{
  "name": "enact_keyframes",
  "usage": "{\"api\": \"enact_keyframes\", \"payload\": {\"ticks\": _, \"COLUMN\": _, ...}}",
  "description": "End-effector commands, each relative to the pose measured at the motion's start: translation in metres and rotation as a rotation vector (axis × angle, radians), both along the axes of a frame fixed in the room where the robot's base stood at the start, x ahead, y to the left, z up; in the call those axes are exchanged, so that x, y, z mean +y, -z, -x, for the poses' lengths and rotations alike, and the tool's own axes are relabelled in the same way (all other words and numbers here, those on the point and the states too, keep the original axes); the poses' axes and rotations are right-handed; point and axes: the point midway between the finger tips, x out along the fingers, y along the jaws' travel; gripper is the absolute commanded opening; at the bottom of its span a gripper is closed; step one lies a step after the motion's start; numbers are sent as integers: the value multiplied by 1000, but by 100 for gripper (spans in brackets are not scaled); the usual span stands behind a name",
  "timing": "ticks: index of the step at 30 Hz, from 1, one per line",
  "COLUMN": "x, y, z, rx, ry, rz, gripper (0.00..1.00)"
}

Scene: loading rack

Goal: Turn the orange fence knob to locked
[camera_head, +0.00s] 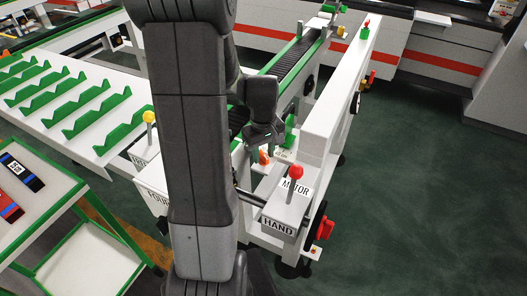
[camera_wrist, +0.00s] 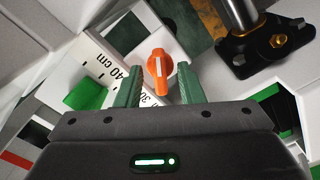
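The orange fence knob (camera_wrist: 161,66) shows in the wrist view, just beyond my gripper's fingertips and between them in the picture. A pale line runs along its face, roughly upright in the picture. In the head view the knob (camera_head: 264,157) is a small orange patch beside my gripper (camera_head: 268,140). In the wrist view my gripper (camera_wrist: 157,88) has its two green fingers apart, with nothing held. I cannot tell whether the fingers reach around the knob. A white scale (camera_wrist: 110,68) marked 30 and 40 cm lies beside the knob.
A green block (camera_wrist: 87,93) sits left of the scale, and a black clamp with a metal rod (camera_wrist: 262,45) is at upper right. A red-knobbed lever (camera_head: 295,172) stands on the HAND and MOTOR box. A white beam (camera_head: 340,85) runs behind. Open floor lies right.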

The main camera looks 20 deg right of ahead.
Motion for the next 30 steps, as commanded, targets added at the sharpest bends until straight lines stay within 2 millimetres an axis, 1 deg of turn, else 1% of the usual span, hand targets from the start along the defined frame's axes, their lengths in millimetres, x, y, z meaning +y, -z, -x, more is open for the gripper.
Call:
{"api": "enact_keyframes", "payload": {"ticks": 2, "x": 0, "y": 0, "z": 0, "rx": 0, "ry": 0, "rz": 0, "gripper": 35}}
{"api": "enact_keyframes", "payload": {"ticks": 3, "x": 0, "y": 0, "z": 0, "rx": 0, "ry": 0, "rz": 0, "gripper": 27}}
{"api": "enact_keyframes", "payload": {"ticks": 7, "x": 0, "y": 0, "z": 0, "rx": 0, "ry": 0, "rz": 0, "gripper": 1}}
{"api": "enact_keyframes", "payload": {"ticks": 14, "x": 0, "y": 0, "z": 0, "rx": 0, "ry": 5, "rz": 0, "gripper": 0}}
{"api": "enact_keyframes", "payload": {"ticks": 20, "x": 0, "y": 0, "z": 0, "rx": 0, "ry": 54, "rz": 0, "gripper": 0}}
{"api": "enact_keyframes", "payload": {"ticks": 26, "x": 0, "y": 0, "z": 0, "rx": -1, "ry": 176, "rz": 1, "gripper": 0}}
{"api": "enact_keyframes", "payload": {"ticks": 30, "x": 0, "y": 0, "z": 0, "rx": -2, "ry": 297, "rz": 1, "gripper": 0}}
